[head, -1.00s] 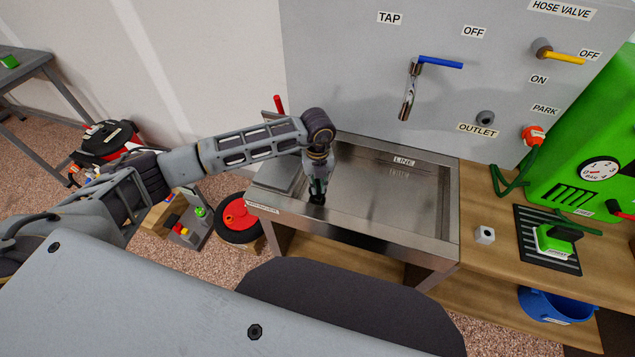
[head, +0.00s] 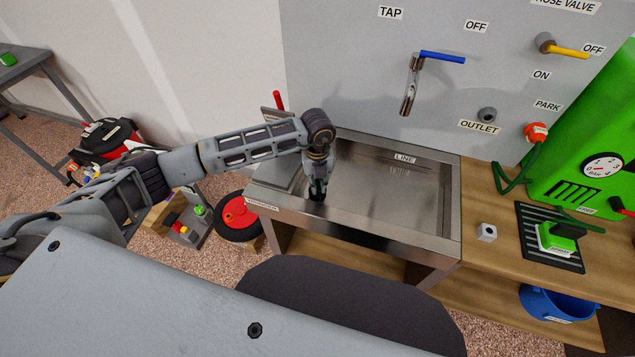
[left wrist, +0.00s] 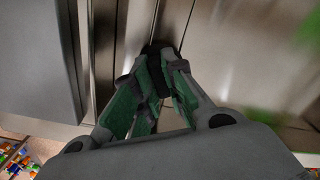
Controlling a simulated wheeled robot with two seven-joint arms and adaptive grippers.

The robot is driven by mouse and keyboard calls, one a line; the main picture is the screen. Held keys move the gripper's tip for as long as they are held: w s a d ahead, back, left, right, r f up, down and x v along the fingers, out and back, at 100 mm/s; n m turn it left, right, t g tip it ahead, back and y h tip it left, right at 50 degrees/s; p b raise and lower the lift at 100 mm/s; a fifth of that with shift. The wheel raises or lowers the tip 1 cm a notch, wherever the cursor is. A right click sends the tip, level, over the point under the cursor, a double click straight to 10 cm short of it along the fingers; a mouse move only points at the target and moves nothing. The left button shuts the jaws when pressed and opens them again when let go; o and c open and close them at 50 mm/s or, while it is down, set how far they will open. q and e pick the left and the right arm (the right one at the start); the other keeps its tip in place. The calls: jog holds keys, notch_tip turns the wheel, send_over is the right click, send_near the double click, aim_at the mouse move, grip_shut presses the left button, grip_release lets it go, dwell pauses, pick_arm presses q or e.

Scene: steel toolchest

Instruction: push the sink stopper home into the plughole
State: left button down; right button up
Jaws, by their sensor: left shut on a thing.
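The steel sink (head: 372,232) stands below the wall panel, with a basin and a raised ledge at its left. My left gripper (head: 317,194) points down at the front left part of the sink. It is shut on a small black thing that looks like the stopper (left wrist: 157,54), between the green-padded fingertips (left wrist: 158,78) in the left wrist view. In the head view the stopper is mostly hidden by the fingers. I cannot make out the plughole, nor tell whether the stopper touches the sink. My right gripper is not in view.
The tap (head: 408,92) with a blue lever hangs from the panel (head: 350,60) above the basin. The basin's middle and right are clear.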

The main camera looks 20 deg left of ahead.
aim_at(317, 184)
pick_arm(q)
jog(key=shift+f+b, duration=0.35)
jog(key=shift+f, duration=0.2)
jog(key=c, duration=1.4)
grip_release()
jog(key=shift+r, duration=0.15)
jog(key=shift+r+p, duration=3.7)
jog(key=shift+r, duration=1.2)
jog(key=shift+m, duration=2.5)
jog(key=shift+r+m, duration=0.1)
jog(key=shift+m, duration=2.5)
jog(key=shift+r+m, duration=0.15)
jog(key=shift+m, duration=2.45)
jog(key=shift+s+r+m, duration=0.1)
jog(key=shift+r+m, duration=0.1)
jog(key=shift+m, duration=2.1)
